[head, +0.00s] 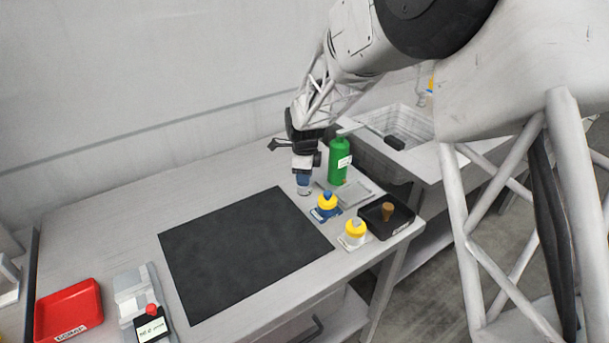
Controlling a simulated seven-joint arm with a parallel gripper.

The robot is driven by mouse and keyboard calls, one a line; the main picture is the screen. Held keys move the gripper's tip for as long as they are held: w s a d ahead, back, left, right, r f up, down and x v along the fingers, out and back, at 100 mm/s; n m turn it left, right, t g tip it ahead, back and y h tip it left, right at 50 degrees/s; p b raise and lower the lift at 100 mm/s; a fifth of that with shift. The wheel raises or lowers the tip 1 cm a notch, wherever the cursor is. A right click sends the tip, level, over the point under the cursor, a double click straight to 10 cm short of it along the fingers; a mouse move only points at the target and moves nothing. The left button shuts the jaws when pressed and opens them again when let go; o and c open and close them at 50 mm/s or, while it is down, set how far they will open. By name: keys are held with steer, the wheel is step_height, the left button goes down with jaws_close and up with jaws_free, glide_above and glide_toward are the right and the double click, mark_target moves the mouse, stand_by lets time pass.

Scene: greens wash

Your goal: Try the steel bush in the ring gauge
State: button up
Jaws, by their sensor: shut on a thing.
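My gripper (304,182) hangs over the rear of the bench, left of the green bottle. It is shut on a small grey metallic piece (303,191), which looks like the steel bush and is mostly hidden by the fingers. Two small yellow-topped pieces stand to the lower right of it: one on a blue base (327,203) and one on a white base (354,230). I cannot tell whether either is the ring gauge. Whether the held piece touches the bench is also unclear.
A green bottle (339,160) stands close right of my gripper, near a grey plate (354,193). A black tray (401,222) holds a brown cylinder (388,211). The black mat (240,250) is bare. A red tray (89,297) and a red-knobbed device (150,318) lie left.

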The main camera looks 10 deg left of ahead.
steer(key=shift+f, duration=0.4)
stand_by(0.9)
steer(key=shift+r, duration=0.85)
stand_by(0.5)
steer(key=shift+r, duration=2.85)
